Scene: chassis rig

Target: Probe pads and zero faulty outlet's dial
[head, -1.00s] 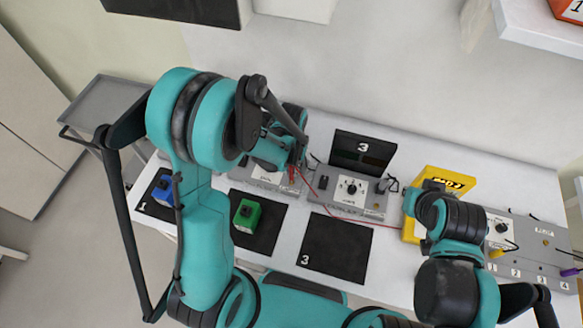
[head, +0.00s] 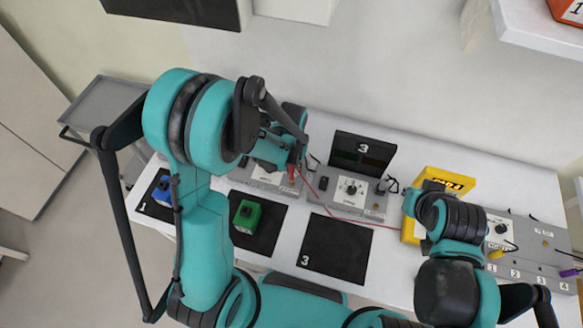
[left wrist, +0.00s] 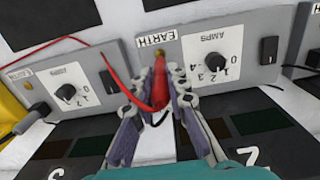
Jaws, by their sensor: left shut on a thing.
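My left gripper (left wrist: 163,78) is shut on a red probe (left wrist: 160,92) with a red lead. In the left wrist view the probe is at the brass EARTH pad (left wrist: 159,53) of the middle grey outlet box (left wrist: 185,50); I cannot tell if they touch. This box has a black AMPS dial (left wrist: 216,63) with a white scale. Outlet box 3 (head: 335,200) has its own dial (head: 349,188) and a dark board (head: 362,152) marked 3 behind it. The yellow meter (head: 448,178) stands right of it. My right arm covers part of the meter, and its fingers are hidden.
A green block (head: 247,215) and a blue block (head: 161,190) sit on black mats at the left. Black mat 3 (head: 335,250) is bare. A grey panel (head: 540,245) with numbered spots and a purple plug (head: 569,272) is at the right. The red lead crosses towards the meter.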

